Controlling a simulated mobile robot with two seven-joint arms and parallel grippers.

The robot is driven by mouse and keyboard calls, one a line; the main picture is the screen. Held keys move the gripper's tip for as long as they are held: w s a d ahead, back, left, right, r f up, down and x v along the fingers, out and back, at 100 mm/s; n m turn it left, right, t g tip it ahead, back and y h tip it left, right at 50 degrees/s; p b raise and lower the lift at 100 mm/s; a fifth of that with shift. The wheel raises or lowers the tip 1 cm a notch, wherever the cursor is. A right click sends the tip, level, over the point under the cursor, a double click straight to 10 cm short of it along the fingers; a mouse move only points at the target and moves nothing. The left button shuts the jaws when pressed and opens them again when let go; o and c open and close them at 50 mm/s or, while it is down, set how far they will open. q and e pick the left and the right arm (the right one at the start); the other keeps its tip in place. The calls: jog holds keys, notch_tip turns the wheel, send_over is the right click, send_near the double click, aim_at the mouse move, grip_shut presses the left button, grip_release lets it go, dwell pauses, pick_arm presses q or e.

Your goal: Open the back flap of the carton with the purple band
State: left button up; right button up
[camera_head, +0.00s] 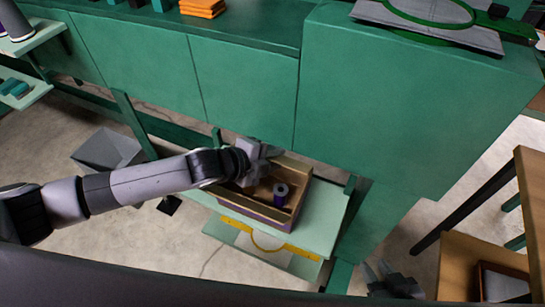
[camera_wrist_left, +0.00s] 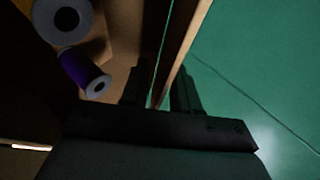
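The carton (camera_head: 243,207) with the purple band stands on a pale green shelf against the green cabinet. Its top is open at least in part, and spools show inside: a purple one (camera_head: 280,194), also in the left wrist view (camera_wrist_left: 84,72), beside a grey-topped one (camera_wrist_left: 63,18). My left gripper (camera_head: 266,153) is over the carton's back left part. In the left wrist view its fingers (camera_wrist_left: 160,88) are apart, with a thin brown upright panel (camera_wrist_left: 188,48), seemingly the back flap, between them. The arm hides the carton's left part. My right gripper (camera_head: 392,282) is low at the right, away from the carton.
The green cabinet (camera_head: 400,110) rises close behind the carton. A grey bin (camera_head: 108,150) is on the floor at the left. A wooden table (camera_head: 530,200) stands at the right. A lower shelf (camera_head: 225,230) with a yellow-edged item lies beneath the carton.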

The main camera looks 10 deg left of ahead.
pick_arm(q)
grip_shut()
